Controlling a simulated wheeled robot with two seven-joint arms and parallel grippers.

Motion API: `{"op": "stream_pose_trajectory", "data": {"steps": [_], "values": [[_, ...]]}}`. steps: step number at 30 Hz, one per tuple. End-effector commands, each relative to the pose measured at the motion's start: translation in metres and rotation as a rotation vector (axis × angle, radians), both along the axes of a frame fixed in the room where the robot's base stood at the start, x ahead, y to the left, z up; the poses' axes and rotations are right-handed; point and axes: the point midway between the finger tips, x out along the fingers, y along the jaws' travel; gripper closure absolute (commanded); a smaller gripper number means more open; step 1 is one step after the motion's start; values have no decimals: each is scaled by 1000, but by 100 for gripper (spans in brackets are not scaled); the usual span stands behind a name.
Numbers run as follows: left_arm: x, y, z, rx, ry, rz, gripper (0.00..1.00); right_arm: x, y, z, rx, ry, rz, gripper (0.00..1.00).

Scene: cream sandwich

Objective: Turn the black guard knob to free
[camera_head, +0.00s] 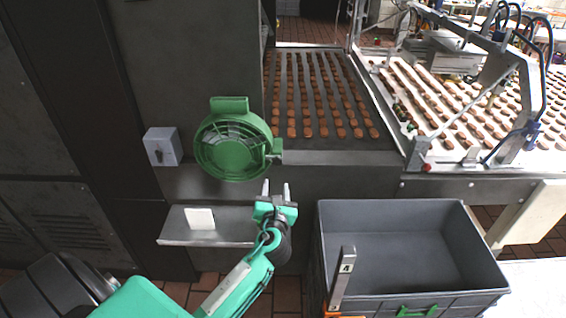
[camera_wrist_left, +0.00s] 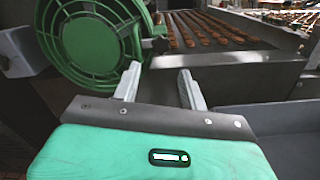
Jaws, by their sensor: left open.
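A round green guard (camera_head: 232,143) with a slotted face is mounted on the dark machine front; it also fills the upper left of the left wrist view (camera_wrist_left: 92,42). A small dark knob-like fitting (camera_wrist_left: 158,44) sits at the guard's right edge, by a light metal bracket. I cannot tell how either is turned. My left gripper (camera_head: 276,187) is open and empty, below and right of the guard, apart from the fitting.
A conveyor (camera_head: 296,140) with rows of brown biscuits lies behind. A metal shelf (camera_head: 178,228) holds a white card (camera_head: 200,219). A large grey bin (camera_head: 460,225) stands right of my left gripper. A grey bar with orange below, perhaps my right gripper (camera_head: 341,277), overlaps the bin.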

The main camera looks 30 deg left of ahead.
Motion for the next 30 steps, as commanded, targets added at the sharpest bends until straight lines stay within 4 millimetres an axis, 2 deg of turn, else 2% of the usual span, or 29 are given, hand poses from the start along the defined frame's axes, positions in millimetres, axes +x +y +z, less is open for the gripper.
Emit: {"op": "stream_pose_trajectory", "data": {"steps": [5,15,21,30], "values": [[33,20,4,-1,0,1,57,-2,9,13,9,2,-2,64],[83,51,1,-3,-1,0,57,0,2,24,2,0,-1,64],[95,58,1,-4,-1,-1,57,0,0,26,-1,0,0,64],[96,59,0,-4,-1,-2,57,1,-2,26,-2,0,-1,64]]}}
